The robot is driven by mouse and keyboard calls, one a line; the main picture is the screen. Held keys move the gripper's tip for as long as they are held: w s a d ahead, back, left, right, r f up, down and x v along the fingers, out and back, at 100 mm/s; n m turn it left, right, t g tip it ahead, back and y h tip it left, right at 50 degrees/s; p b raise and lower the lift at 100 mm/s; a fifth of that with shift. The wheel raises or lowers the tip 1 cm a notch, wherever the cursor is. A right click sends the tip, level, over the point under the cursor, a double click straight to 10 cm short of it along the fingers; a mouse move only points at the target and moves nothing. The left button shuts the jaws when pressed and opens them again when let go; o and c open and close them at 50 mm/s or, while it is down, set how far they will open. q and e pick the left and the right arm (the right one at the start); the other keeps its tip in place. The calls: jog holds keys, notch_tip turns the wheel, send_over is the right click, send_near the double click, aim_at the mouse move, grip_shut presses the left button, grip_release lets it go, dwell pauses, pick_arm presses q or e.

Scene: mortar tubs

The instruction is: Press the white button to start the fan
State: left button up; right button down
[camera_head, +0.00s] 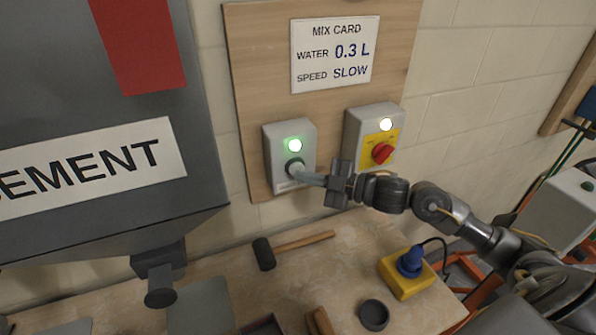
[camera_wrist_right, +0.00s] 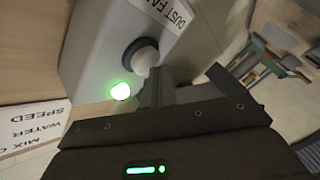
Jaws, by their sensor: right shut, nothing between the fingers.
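A grey switch box (camera_head: 277,148) is fixed to the wooden board. It carries a round white button (camera_head: 296,168) in a dark collar, with a lit green lamp (camera_head: 295,145) above it. My right gripper (camera_head: 303,177) is shut and empty, with its fingertips at the button, partly covering it. In the right wrist view the button (camera_wrist_right: 146,56) and the lit green lamp (camera_wrist_right: 120,91) show beside the fingertips, and a label reading "DUST FA" is partly cut off. I cannot tell whether the tips press the button. My left gripper is not in view.
A second box (camera_head: 361,118) with a red rotary switch (camera_head: 382,153) and a lit lamp is close to the right. A mallet (camera_head: 290,248), a yellow box with a blue connector (camera_head: 407,272) and a dark cup (camera_head: 374,314) are on the bench. A grey cement hopper (camera_head: 90,90) fills the left.

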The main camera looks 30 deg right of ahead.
jog(key=shift+s, duration=0.1)
jog(key=s, duration=0.6)
jog(key=shift+a, duration=0.15)
jog(key=shift+w, duration=0.1)
dwell(0.4)
